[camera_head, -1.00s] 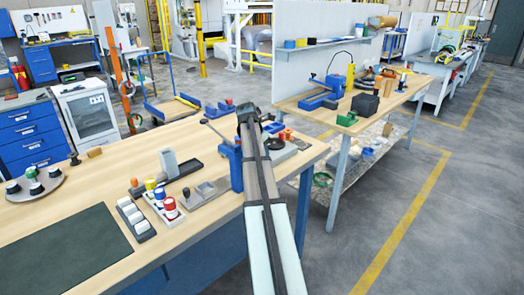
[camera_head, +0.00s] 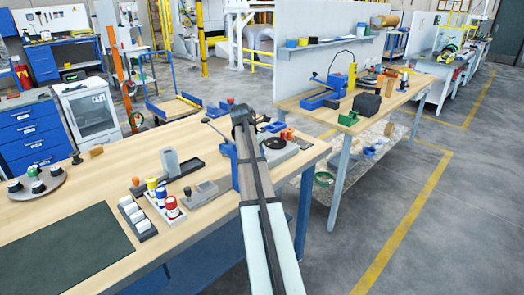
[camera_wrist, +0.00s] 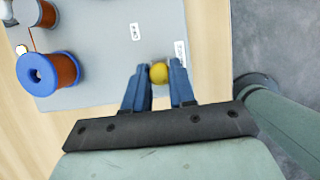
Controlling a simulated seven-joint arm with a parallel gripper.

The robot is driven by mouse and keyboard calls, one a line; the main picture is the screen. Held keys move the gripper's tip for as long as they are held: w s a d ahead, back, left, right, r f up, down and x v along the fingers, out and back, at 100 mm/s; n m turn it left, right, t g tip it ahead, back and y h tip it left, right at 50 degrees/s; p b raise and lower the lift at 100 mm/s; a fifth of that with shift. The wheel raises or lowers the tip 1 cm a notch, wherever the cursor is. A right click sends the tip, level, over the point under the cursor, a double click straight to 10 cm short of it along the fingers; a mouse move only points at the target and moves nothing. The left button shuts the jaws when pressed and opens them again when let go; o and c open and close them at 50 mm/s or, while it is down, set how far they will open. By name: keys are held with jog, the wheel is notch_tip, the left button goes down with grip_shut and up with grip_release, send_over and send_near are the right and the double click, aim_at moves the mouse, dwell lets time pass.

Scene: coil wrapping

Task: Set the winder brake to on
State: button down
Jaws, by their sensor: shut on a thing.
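In the wrist view my gripper (camera_wrist: 158,82) has its two blue fingers on either side of a round yellow knob (camera_wrist: 158,73), and it is shut on it. The knob is over the right edge of a grey baseplate (camera_wrist: 110,60); its lever or stem is hidden beneath it. White labels (camera_wrist: 135,32) lie on the plate near the knob, too small to read. In the head view a blue upright part (camera_head: 228,165) of the bench device stands left of my arm. My arm hides the fingertips and knob there.
A second bench (camera_head: 390,100) stands to the right.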

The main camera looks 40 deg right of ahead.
jog(key=c, duration=1.3)
grip_release()
jog(key=shift+a, duration=0.35)
jog(key=o, duration=0.4)
jog(key=shift+d, duration=0.15)
jog(key=shift+c, duration=0.2)
jog(key=v, duration=1.4)
jog(key=shift+d+f, duration=0.1)
jog(key=shift+d, duration=0.1)
